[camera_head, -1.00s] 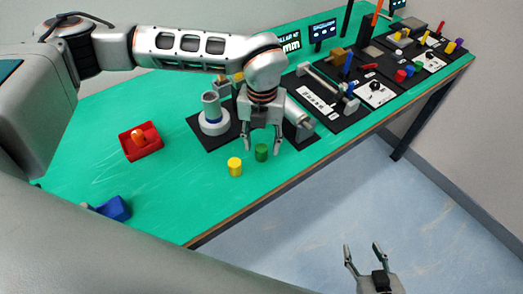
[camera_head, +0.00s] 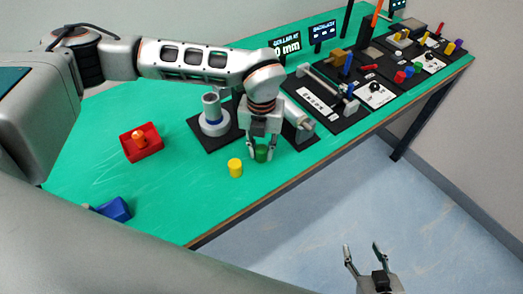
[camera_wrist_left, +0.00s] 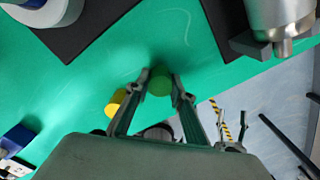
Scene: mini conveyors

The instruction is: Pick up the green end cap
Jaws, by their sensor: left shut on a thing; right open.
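The green end cap (camera_head: 261,153) is a small green cylinder near the front edge of the green table. My left gripper (camera_head: 261,156) points down at it and is shut on it, with one finger on each side. In the left wrist view the green end cap (camera_wrist_left: 160,82) sits between the fingertips of my left gripper (camera_wrist_left: 160,88). I cannot tell whether it still touches the table. My right gripper (camera_head: 364,256) is open and empty over the floor, away from the table.
A yellow cylinder (camera_head: 235,167) stands close to the left of the green cap. A red bin (camera_head: 142,154) holds an orange piece. A grey post with a white base (camera_head: 214,124) and a metal cylinder (camera_head: 301,122) stand behind.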

